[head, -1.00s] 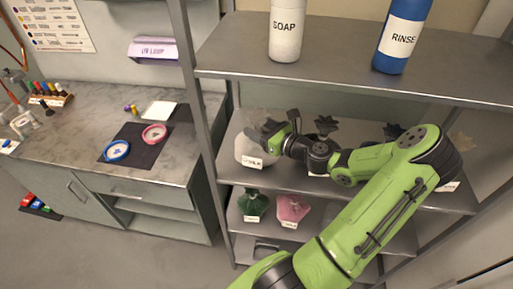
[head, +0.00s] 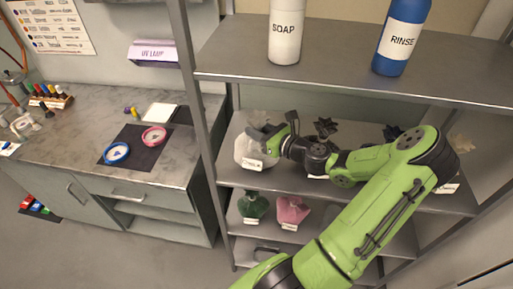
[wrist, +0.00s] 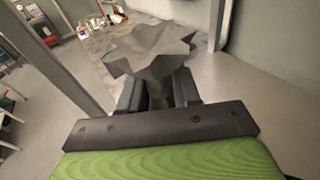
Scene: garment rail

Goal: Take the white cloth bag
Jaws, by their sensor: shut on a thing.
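The white cloth bag (head: 247,150) is at the left end of the middle shelf, with a small label on its front. My gripper (head: 266,133) reaches it from the right and is shut on its gathered neck. In the wrist view the bag's flared, ruffled top (wrist: 150,48) spreads out beyond the closed fingers (wrist: 158,92). The bag's body is hidden there. I cannot tell for sure whether its underside touches the shelf.
The rack's upright post (head: 202,120) stands close left of the bag. The shelf above holds a soap bottle (head: 286,32) and a rinse bottle (head: 402,38). Dark ruffled tops (head: 326,127) show behind my arm. Green (head: 252,205) and pink (head: 291,210) bags sit below.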

